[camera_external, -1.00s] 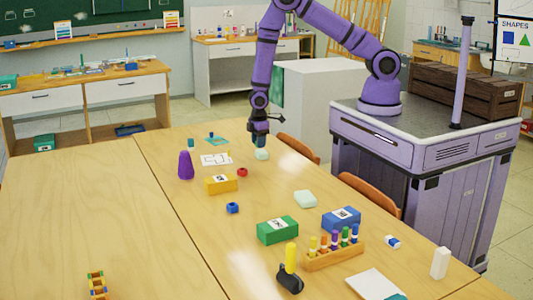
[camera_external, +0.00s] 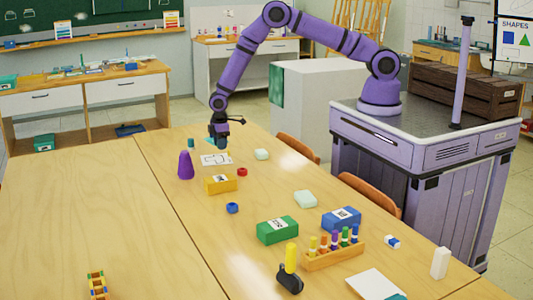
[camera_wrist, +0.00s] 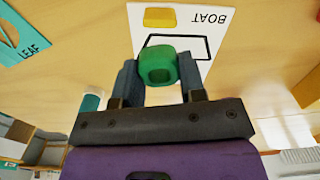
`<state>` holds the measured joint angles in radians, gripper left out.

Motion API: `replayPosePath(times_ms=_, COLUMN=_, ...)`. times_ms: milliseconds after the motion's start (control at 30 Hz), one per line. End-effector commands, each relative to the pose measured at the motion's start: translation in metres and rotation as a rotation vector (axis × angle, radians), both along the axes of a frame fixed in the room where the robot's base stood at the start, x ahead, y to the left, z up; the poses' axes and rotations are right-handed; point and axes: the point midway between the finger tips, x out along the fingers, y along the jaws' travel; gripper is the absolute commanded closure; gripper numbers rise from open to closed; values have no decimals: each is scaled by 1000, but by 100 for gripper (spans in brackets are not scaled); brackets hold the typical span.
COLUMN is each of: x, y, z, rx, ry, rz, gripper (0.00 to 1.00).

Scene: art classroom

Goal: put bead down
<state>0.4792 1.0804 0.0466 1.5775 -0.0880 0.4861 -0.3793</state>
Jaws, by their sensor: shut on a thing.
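My gripper (camera_external: 219,143) hangs pointing down over the far part of the table, just above the back edge of the white card. In the wrist view my gripper (camera_wrist: 158,72) is shut on a green bead (camera_wrist: 158,66), held between the fingertips with its hole showing. The white card (camera_external: 215,160) lies flat; in the wrist view the card (camera_wrist: 205,52) reads "BOAT" and has a yellow patch and a black outline. The bead appears in front of this card; its exact height above it is unclear. In the external view the bead is too small to make out.
A teal "LEAF" card (camera_wrist: 18,38) lies beside the white card. The table's left half is mostly clear.

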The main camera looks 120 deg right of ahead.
Motion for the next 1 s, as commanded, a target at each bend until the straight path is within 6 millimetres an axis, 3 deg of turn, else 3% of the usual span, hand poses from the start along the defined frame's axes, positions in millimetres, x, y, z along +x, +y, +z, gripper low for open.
replayPosePath(times_ms=167, x=8, y=-3, z=-1, rx=0, ry=-1, rz=0, gripper=84)
replayPosePath(times_ms=433, x=8, y=-3, z=-35, rx=0, ry=1, rz=0, gripper=84)
replayPosePath(times_ms=833, x=8, y=-3, z=-39, rx=0, ry=0, rz=0, gripper=84)
replayPosePath(times_ms=867, x=8, y=-4, z=-39, rx=0, ry=0, rz=0, gripper=56)
replayPosePath(times_ms=933, x=8, y=-3, z=-39, rx=0, ry=0, rz=0, gripper=39)
replayPosePath(times_ms=1000, x=8, y=-3, z=-39, rx=0, ry=0, rz=0, gripper=37)
